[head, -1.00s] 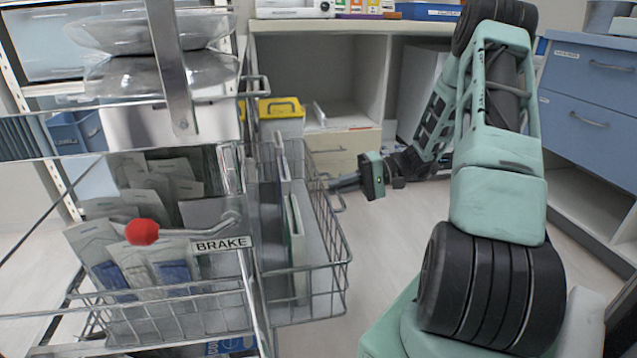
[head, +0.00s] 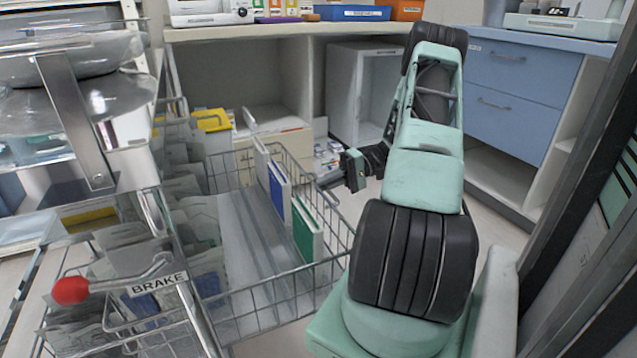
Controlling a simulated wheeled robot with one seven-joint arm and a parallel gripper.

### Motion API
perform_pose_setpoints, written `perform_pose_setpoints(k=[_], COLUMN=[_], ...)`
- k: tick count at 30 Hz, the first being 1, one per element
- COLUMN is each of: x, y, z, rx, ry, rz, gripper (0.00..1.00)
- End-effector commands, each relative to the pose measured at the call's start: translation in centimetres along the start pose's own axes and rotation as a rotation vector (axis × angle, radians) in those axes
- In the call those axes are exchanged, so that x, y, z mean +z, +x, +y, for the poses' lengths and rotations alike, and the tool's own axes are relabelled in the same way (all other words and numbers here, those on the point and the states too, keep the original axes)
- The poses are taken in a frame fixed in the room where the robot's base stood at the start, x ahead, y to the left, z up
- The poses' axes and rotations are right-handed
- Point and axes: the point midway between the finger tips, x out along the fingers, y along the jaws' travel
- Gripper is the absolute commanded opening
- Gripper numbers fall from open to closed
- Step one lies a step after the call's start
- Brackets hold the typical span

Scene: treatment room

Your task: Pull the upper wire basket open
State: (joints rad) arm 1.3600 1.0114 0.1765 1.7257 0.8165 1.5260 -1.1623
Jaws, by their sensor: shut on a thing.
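The upper wire basket (head: 268,312) stands out to the right from the metal cart on the left. Inside it a blue-spined binder (head: 279,192) and a green-spined binder (head: 306,229) stand near its right side, with bare grey floor beside them. My gripper (head: 322,182) is at the basket's right-hand side, at its outer rim, shut on the basket's handle. The small fingers and the handle partly overlap, so the exact contact is hard to see.
The cart carries a red-knobbed lever (head: 70,290) beside a BRAKE label (head: 158,284). A yellow-lidded box (head: 212,120) is behind the basket. Cabinets with blue drawers (head: 522,75) stand at the back right. A dark upright frame (head: 575,200) is close on the right.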

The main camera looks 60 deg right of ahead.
Motion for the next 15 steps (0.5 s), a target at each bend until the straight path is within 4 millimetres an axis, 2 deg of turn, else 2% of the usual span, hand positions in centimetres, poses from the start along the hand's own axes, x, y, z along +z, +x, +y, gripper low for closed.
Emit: perform_pose_setpoints(k=[14,15], x=[-0.03,-0.03], y=[-0.38,-0.38], z=[0.15,0.15], rx=[0.002,0.002], ry=[0.000,0.000], rz=[0.002,0.002], gripper=[0.00,0.17])
